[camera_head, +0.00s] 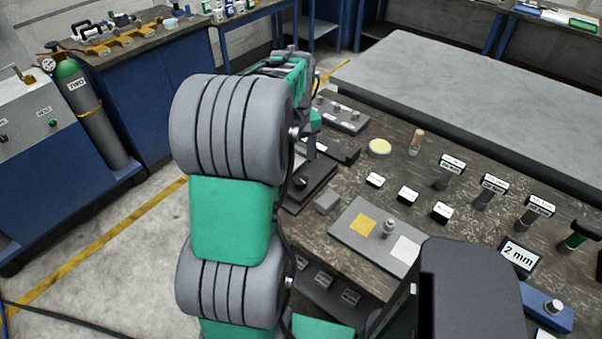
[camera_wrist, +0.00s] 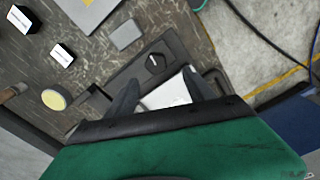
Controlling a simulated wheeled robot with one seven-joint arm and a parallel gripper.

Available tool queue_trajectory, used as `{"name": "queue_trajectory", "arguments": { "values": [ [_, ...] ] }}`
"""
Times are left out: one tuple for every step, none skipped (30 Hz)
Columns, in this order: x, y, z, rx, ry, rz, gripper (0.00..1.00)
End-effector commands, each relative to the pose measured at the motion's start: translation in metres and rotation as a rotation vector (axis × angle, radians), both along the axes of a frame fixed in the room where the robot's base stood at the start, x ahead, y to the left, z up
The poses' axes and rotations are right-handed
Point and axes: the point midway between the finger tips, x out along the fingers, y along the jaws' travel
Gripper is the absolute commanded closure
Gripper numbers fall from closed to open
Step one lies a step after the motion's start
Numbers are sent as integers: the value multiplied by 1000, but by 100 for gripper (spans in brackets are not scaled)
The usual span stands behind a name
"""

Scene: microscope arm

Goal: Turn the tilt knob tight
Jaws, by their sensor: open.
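A dark flat unit carries a round black knob (camera_wrist: 154,61) with a white mark; I take this for the tilt knob. The knob also shows in the head view (camera_head: 301,182), just right of my arm. My gripper (camera_wrist: 158,80) is open in the wrist view, its two dark fingers apart and pointing toward the unit. The knob appears just beyond the fingertips, roughly between them; I cannot tell the height gap. A white plate (camera_wrist: 168,97) shows between the fingers. In the head view my arm hides most of the gripper, and no fingers are clearly visible.
A grey block (camera_head: 327,202) lies near the unit. A grey tray (camera_head: 344,236) with a yellow square and a metal knob stands in front. A pale yellow disc (camera_head: 380,147) and several labelled black pieces stand to the right. A large grey slab (camera_head: 450,90) fills the back.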

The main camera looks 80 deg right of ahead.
Motion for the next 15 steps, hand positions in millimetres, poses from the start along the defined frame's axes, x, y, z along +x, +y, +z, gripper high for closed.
{"name": "queue_trajectory", "arguments": {
  "values": [
    [-8,-3,-3,5,0,-11,38],
    [-11,-4,-5,6,0,-13,38],
    [-12,-4,-9,6,0,-14,38],
    [-12,-4,-12,6,0,-13,38],
    [-11,-3,-17,7,1,-13,38],
    [-11,-3,-24,7,1,-13,38],
    [-11,-2,-30,9,2,-13,38],
    [-11,-3,-36,9,1,-13,38],
    [-11,-3,-44,9,1,-13,38],
    [-11,-3,-50,8,2,-13,38],
    [-11,-3,-56,8,2,-13,38],
    [-11,-3,-62,7,1,-13,38],
    [-10,-3,-67,7,1,-13,38],
    [-10,-3,-71,6,2,-13,38],
    [-10,-3,-74,6,2,-13,38]
  ]
}}
